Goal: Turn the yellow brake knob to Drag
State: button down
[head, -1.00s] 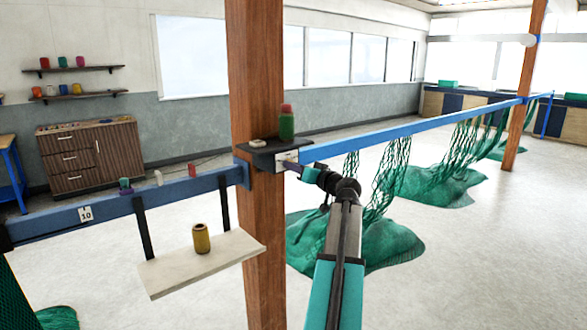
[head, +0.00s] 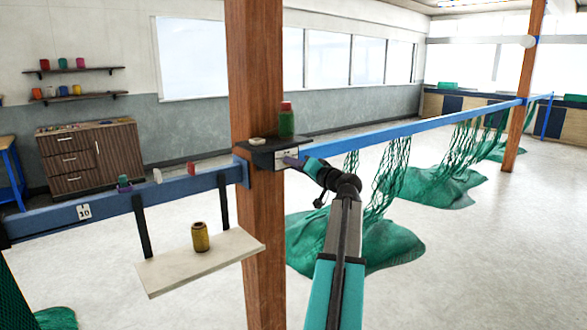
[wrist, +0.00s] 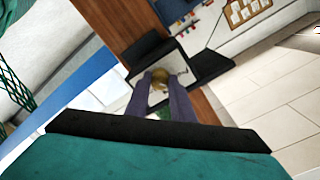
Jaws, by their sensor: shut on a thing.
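The two purple-grey fingers are closed on the knob. The markings are too small to read, so I cannot tell the knob's setting. In the head view my gripper (head: 292,163) reaches the plate under the dark shelf on the wooden post. The knob is hidden there behind the gripper.
A dark shelf (head: 268,151) on the wooden post (head: 258,70) holds a green bottle with a red cap (head: 286,122) and a small pale block (head: 257,141). A blue rail (head: 420,127) with green nets (head: 365,245) runs right.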

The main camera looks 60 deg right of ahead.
jog(key=shift+w+r+m+p, duration=0.1)
jog(key=shift+r+m+p, duration=0.15)
jog(key=shift+m, duration=1.55)
jog(key=shift+r+m+p, duration=0.1)
jog(key=shift+m+p, duration=0.1)
jog(key=shift+m, duration=1.6)
jog(key=c, duration=1.5)
grip_release()
jog(key=shift+w+f, duration=0.1)
jog(key=shift+f, duration=0.05)
jog(key=shift+c, duration=0.2)
jog(key=shift+f, duration=0.1)
jog(key=b+v, duration=0.3)
jog(key=v, duration=1.1)
jog(key=shift+d, duration=0.15)
